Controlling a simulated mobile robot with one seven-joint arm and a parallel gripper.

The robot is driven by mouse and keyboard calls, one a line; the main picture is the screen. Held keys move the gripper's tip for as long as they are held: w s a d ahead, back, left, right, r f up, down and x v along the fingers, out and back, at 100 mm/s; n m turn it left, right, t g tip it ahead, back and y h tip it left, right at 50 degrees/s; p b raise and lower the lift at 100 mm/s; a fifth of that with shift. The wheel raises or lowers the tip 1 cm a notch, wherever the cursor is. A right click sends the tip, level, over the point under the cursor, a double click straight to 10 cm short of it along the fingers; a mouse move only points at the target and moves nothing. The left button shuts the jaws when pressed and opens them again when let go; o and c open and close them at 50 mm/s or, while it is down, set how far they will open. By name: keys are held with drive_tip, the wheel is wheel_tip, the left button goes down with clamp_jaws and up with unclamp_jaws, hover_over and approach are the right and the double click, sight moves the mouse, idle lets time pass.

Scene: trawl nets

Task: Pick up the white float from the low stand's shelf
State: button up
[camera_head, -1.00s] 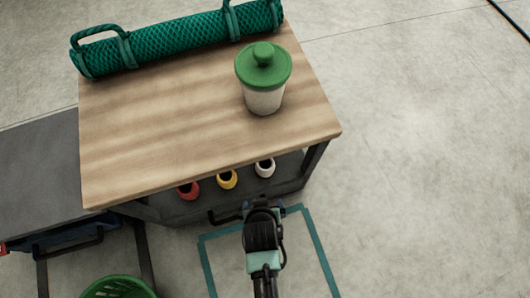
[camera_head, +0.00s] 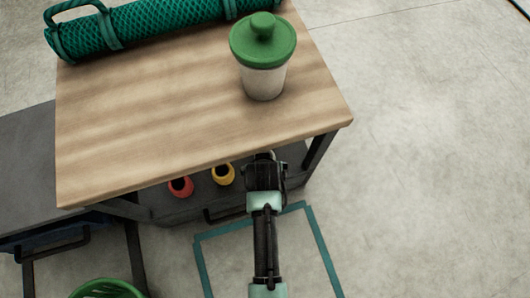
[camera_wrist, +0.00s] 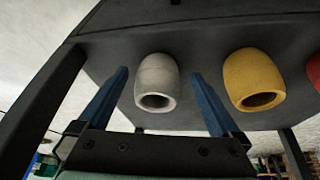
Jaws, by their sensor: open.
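The white float (camera_wrist: 156,80) sits on the low stand's dark shelf (camera_wrist: 205,50), its dark open end towards the wrist camera. In the wrist view my gripper (camera_wrist: 161,74) is open, with one blue finger at each side of the white float and gaps showing. It does not grip the float. In the head view the stand's wooden top (camera_head: 190,120) and my arm hide the white float and my fingertips.
A yellow float (camera_wrist: 254,79) stands beside the white one, and a red float (camera_head: 181,187) is beyond it. Above, a green-lidded container (camera_head: 263,70) and a rolled green net (camera_head: 150,25) lie on the top. A stand leg (camera_wrist: 45,105) is near.

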drive_tip(key=shift+w+f+b, duration=0.2)
drive_tip(key=shift+w+b, duration=0.15)
drive_tip(key=shift+w, duration=0.6)
drive_tip(key=shift+w+f+b, duration=0.2)
drive_tip(key=shift+f+b, duration=0.25)
drive_tip(key=shift+b, duration=0.15)
drive_tip(key=shift+r, duration=0.1)
drive_tip(key=shift+c, duration=0.3)
drive_tip(key=c, duration=1.3)
drive_tip(key=shift+o, duration=0.2)
drive_tip(key=shift+r+p, duration=0.2)
drive_tip(key=shift+p, duration=0.15)
